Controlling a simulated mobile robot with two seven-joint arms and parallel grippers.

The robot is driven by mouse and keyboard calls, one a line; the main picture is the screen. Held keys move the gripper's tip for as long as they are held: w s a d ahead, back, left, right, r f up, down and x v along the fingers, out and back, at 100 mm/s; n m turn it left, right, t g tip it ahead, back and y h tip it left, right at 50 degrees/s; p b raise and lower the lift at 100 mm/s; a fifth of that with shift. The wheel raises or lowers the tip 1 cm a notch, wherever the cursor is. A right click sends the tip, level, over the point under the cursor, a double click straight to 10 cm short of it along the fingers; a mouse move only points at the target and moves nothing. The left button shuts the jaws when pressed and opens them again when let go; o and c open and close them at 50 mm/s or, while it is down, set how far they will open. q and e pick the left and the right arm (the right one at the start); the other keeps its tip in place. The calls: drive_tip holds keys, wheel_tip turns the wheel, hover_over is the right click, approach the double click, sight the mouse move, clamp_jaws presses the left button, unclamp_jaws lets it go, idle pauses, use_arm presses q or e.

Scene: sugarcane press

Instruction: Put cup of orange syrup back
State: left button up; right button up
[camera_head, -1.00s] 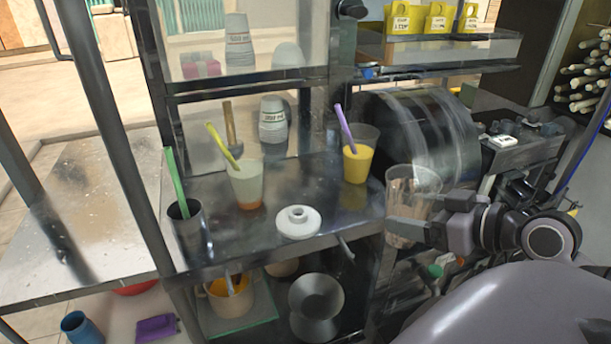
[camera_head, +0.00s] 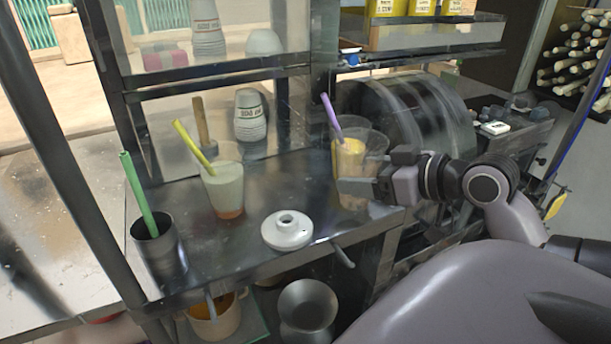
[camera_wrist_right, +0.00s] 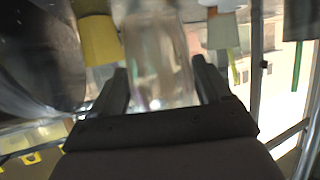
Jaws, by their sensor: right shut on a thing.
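My right gripper (camera_head: 350,183) is shut on a clear cup (camera_head: 372,170) at the right end of the metal counter. In the right wrist view, the clear cup (camera_wrist_right: 158,65) sits between both fingers (camera_wrist_right: 163,90); its contents are unclear. It overlaps a cup of yellow-orange liquid with a purple straw (camera_head: 349,147), which stands behind it. Another cup (camera_head: 225,188), with a yellow straw and pale contents above an orange bottom layer, stands upright at the middle left. I cannot tell which cup is the orange syrup. My left gripper is not in view.
A white lidlike disc (camera_head: 287,231) lies near the counter's front edge. A dark metal cup with a green straw (camera_head: 157,248) stands at the left. A large dark drum (camera_head: 425,115) is behind my right gripper. Bare counter (camera_head: 262,190) lies between the pale cup and the disc.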

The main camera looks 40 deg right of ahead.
drive_tip(key=b+x, duration=0.1)
drive_tip(key=b, duration=0.2)
drive_tip(key=shift+w, duration=0.35)
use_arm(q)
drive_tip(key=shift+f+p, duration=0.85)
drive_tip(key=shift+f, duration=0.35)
use_arm(e)
drive_tip(key=shift+w+r+x, duration=0.1)
drive_tip(key=shift+r+x, duration=0.15)
drive_tip(key=shift+x, duration=1.8)
drive_tip(key=shift+w+r+x, duration=0.1)
drive_tip(key=shift+r+x, duration=0.15)
drive_tip(key=shift+x, duration=1.75)
drive_tip(key=shift+w+r+x, duration=0.1)
drive_tip(key=shift+r+x, duration=0.15)
drive_tip(key=shift+x, duration=1.8)
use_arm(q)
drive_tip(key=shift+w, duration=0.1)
use_arm(e)
drive_tip(key=shift+f, duration=0.15)
drive_tip(key=o, duration=0.8)
